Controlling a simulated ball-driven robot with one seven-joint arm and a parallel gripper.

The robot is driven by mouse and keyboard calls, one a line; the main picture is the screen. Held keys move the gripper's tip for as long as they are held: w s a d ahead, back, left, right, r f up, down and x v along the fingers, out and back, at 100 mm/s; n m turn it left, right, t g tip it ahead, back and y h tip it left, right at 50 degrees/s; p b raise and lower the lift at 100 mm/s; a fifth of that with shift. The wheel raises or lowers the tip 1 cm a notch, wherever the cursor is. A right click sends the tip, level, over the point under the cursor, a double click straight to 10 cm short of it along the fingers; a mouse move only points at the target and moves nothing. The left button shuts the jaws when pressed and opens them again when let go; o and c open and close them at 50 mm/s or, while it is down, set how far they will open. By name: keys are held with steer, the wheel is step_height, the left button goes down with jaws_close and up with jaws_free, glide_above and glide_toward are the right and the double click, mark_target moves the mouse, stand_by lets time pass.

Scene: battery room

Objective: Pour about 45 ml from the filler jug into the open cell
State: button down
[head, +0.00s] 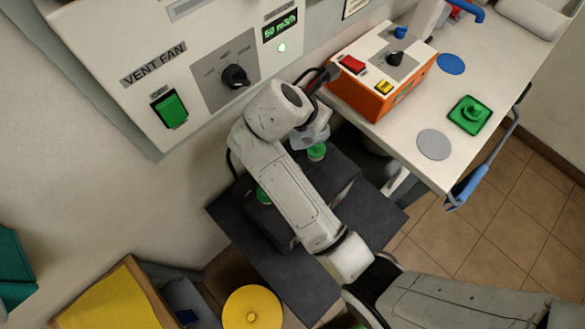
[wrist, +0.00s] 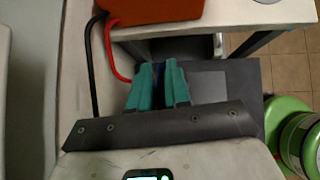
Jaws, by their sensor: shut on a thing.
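My gripper shows in the wrist view with teal fingers (wrist: 160,88) pointing towards the bench. It is shut on a narrow dark blue part (wrist: 158,73), which I take to be the filler jug. The jug's body and spout are hidden. The open cell is hidden behind my arm. I see no liquid.
An orange charger (head: 370,85) stands on the white bench (head: 405,120), with a green knobbed piece (head: 468,115). It also shows in the wrist view (wrist: 150,12), with red and black cables (wrist: 112,50) hanging left. The vent fan panel (head: 185,70) is close behind my arm.

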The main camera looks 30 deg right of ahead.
steer(key=shift+a, duration=0.2)
steer(key=shift+s+a+f+h+b, duration=0.1)
steer(key=shift+f+h+b, duration=0.15)
steer(key=shift+h+b, duration=0.25)
steer(key=b, duration=0.3)
steer(key=shift+s+a+t+h, duration=0.1)
steer(key=shift+a+t+h, duration=0.2)
steer(key=shift+t+h, duration=0.1)
steer(key=shift+s+r, duration=0.1)
steer(key=shift+r, duration=0.15)
steer(key=shift+a+h, duration=0.15)
steer(key=shift+h, duration=0.15)
steer(key=shift+s+a+f+t+h, duration=0.3)
steer(key=shift+a+t+h, duration=0.3)
steer(key=shift+h, duration=0.3)
steer(key=shift+w+d, duration=0.25)
steer(key=shift+d, duration=0.3)
steer(key=shift+a+f+t+h, duration=0.15)
steer(key=shift+f+t+h, duration=0.15)
steer(key=shift+h, duration=0.4)
stand_by(1.5)
